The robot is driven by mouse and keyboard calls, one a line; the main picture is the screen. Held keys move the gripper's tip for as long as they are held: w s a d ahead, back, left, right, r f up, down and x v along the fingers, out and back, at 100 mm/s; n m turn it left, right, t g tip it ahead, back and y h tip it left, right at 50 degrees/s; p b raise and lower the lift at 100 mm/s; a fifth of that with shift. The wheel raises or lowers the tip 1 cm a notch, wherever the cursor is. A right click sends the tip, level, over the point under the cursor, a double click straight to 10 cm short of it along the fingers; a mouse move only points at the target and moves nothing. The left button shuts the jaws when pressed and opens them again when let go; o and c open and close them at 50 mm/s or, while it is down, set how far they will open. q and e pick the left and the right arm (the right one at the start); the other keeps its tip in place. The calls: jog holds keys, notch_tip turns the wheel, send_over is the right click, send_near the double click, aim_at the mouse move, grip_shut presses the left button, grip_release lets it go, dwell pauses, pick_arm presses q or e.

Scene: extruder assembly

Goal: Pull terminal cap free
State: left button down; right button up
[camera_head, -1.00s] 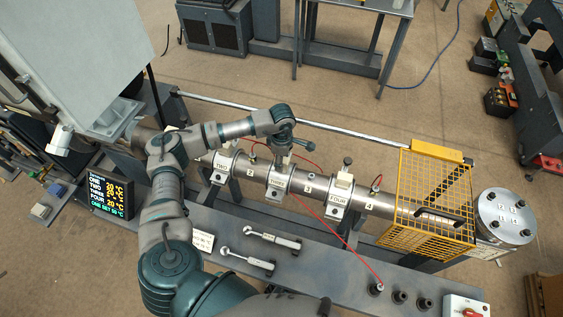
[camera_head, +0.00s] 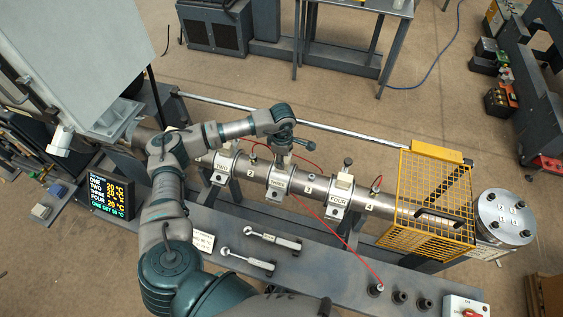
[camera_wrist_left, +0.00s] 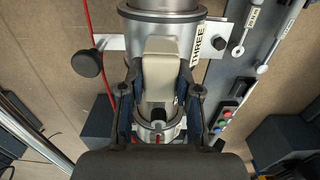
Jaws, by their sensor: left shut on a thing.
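The extruder barrel (camera_head: 383,205) runs across the head view with labelled heater bands around it. The band labelled THREE (camera_head: 277,187) sits under my left gripper (camera_head: 283,150). In the left wrist view, a beige terminal cap (camera_wrist_left: 160,62) stands between the two fingers of my left gripper (camera_wrist_left: 160,78), which is shut on it. The cap appears still seated at the THREE band; whether there is a gap beneath it is hidden. My right gripper is not in view.
A yellow mesh guard (camera_head: 425,203) covers the barrel's right end. Red wires cross near the bands; one leads to a socket (camera_head: 377,289) on the grey bench. Two handled tools (camera_head: 272,239) lie on the bench. A long rail (camera_head: 330,130) runs behind the barrel.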

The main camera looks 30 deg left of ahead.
pick_arm(q)
jog(key=shift+r+p, duration=2.1)
jog(key=shift+r, duration=1.45)
jog(key=shift+d+f, duration=0.1)
jog(key=shift+f, duration=0.05)
